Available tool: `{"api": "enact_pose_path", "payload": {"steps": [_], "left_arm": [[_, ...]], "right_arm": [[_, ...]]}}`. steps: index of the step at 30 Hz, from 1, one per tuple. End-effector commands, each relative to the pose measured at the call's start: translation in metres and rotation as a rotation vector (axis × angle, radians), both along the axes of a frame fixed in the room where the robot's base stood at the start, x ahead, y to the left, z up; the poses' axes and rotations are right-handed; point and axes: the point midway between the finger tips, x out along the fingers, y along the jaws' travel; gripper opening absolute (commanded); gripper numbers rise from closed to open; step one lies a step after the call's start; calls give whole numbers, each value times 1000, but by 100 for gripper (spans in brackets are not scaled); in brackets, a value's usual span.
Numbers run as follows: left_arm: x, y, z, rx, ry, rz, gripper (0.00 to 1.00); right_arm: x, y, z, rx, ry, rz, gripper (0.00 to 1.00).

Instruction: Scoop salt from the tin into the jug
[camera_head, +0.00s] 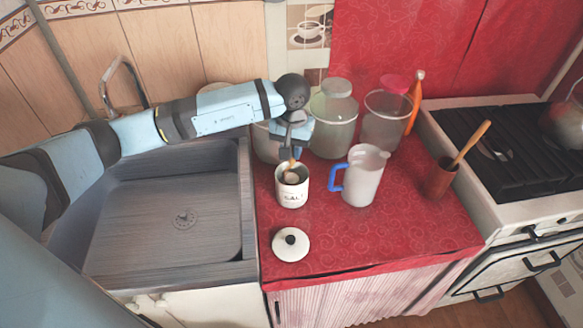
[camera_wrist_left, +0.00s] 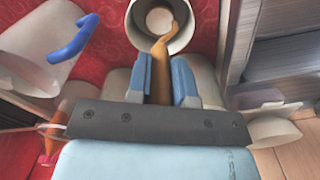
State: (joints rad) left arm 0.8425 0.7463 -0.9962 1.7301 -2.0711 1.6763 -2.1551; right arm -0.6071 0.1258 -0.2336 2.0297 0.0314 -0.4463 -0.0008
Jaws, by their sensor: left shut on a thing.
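The salt tin (camera_head: 292,197), white with dark lettering, stands open on the red counter; its rim also shows in the left wrist view (camera_wrist_left: 134,32). My left gripper (camera_head: 291,150) is above the tin, shut on the handle of a brown scoop (camera_wrist_left: 160,75). The scoop reaches down into the tin, and its round pale end shows inside the mouth. I cannot tell how much salt it holds. The whitish jug (camera_head: 365,180) with a blue handle stands upright just right of the tin; it also shows in the left wrist view (camera_wrist_left: 25,75). My right gripper is not in view.
A white lid with a dark knob (camera_head: 291,245) lies in front of the tin. Lidded jars (camera_head: 334,125) stand behind, near an orange bottle (camera_head: 414,100). A brown utensil pot (camera_head: 439,180) is at right, beside the stove (camera_head: 500,210). The sink (camera_head: 170,230) is left.

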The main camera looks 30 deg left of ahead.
Motion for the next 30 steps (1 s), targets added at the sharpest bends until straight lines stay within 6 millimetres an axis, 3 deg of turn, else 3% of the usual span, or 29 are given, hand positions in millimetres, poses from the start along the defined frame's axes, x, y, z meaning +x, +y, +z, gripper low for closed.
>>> {"api": "enact_pose_path", "payload": {"steps": [21, 30], "left_arm": [[1, 0, 67, -1, -2, 0, 0], [0, 0, 78, -1, 0, -1, 0]], "right_arm": [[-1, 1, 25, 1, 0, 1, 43], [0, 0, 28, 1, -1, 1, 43]]}}
